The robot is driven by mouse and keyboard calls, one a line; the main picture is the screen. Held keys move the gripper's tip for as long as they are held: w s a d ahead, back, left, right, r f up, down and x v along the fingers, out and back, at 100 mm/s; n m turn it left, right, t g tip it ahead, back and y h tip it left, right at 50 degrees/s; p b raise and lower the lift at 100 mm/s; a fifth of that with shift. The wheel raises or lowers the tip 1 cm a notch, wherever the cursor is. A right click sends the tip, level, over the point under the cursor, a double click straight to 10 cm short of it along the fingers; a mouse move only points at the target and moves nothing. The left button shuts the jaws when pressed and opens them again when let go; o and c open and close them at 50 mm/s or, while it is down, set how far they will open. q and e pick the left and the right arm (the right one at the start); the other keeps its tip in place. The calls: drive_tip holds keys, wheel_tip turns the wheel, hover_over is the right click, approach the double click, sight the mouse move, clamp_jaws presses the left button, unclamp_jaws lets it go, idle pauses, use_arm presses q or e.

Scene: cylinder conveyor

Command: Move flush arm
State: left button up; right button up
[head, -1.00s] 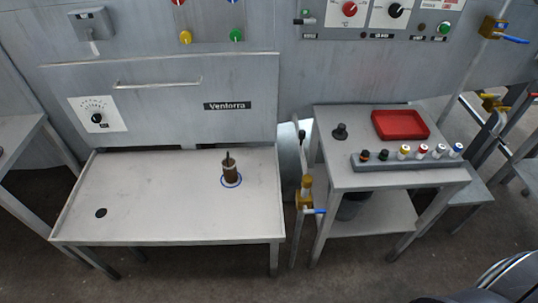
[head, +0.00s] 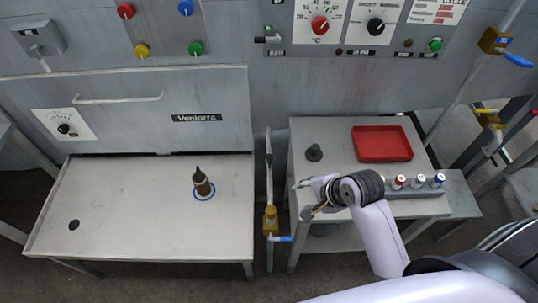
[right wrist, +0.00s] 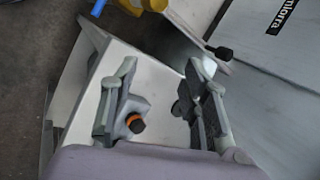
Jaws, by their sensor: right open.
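No part is labelled as the flush arm. A thin upright pipe (head: 268,165) with a brass valve (head: 270,218) and blue handle (head: 282,239) stands between the left work table and the small side table. The brass valve (right wrist: 154,4) and blue handle (right wrist: 98,8) also show at the top of the right wrist view, with a black-tipped fitting (right wrist: 222,52) beside the fingers. My right gripper (head: 306,198) is over the left edge of the side table, right of the pipe. In the right wrist view its fingers (right wrist: 160,80) are apart and empty. My left gripper is out of view.
A brown cylinder (head: 202,185) stands in a blue ring on the left table (head: 120,205). Control panels line the back.

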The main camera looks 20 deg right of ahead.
sight(270, 157)
drive_tip(key=w+d+r+m+t+y, duration=0.2)
drive_tip(key=w+r+m, duration=0.3)
drive_tip(key=w+m, duration=0.65)
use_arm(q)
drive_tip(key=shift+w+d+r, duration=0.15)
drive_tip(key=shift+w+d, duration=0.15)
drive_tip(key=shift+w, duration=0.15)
use_arm(e)
drive_tip(key=w+a+f, duration=0.2)
drive_tip(key=f, duration=0.2)
drive_tip(key=w+a+f+m, duration=0.1)
drive_tip(key=w+a+f, duration=0.1)
drive_tip(key=w+f, duration=0.1)
drive_tip(key=w+a+f+m, duration=0.1)
drive_tip(key=w+a+f, duration=0.1)
drive_tip(key=w+f, duration=0.1)
drive_tip(key=shift+w+a+f, duration=0.1)
drive_tip(key=shift+w+f, duration=0.05)
drive_tip(key=shift+f, duration=0.75)
drive_tip(key=shift+c, duration=0.6)
clamp_jaws()
